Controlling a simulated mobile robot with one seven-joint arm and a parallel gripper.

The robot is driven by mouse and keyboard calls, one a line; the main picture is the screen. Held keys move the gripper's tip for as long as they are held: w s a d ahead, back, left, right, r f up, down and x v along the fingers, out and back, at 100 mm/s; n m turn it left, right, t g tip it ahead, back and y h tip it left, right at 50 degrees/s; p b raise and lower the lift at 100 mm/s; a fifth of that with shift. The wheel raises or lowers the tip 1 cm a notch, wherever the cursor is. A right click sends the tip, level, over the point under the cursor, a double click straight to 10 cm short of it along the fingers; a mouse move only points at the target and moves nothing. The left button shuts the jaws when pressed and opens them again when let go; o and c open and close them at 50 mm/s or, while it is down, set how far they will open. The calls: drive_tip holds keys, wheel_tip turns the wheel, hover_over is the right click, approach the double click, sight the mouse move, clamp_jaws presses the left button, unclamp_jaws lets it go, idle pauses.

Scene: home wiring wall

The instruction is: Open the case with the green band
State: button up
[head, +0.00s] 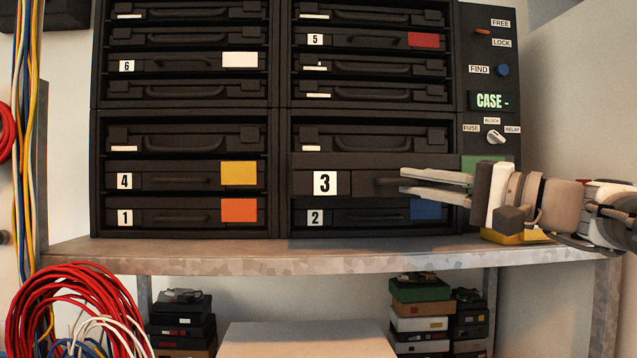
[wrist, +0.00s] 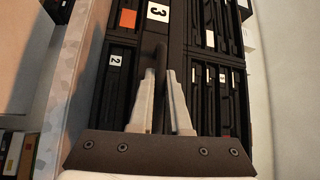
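Case 3, a dark case with a white number 3 plate (head: 325,183), is in the right-hand rack column and stands out beyond its neighbours. Its green band (head: 482,164) shows at its right end, partly hidden behind my gripper. My gripper (head: 404,181) reaches in from the right with its fingers at the case's handle (head: 377,183). In the wrist view, the fingers of my gripper (wrist: 160,75) lie on both sides of the dark handle (wrist: 160,60) and look closed on it. The case's lid looks closed.
Case 2 (head: 345,217) with a blue band lies just below, case 4 (head: 160,181) and case 1 (head: 160,210) to the left. The metal shelf (head: 300,258) runs under the rack. A control panel (head: 490,85) with a knob and switch is at right.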

drive_tip(key=o, duration=0.4)
drive_tip(key=shift+o, duration=0.2)
drive_tip(key=p+v, duration=0.1)
drive_tip(key=v, duration=1.6)
drive_tip(key=shift+d, duration=0.25)
drive_tip(key=shift+a+f, duration=0.1)
drive_tip(key=shift+f, duration=0.05)
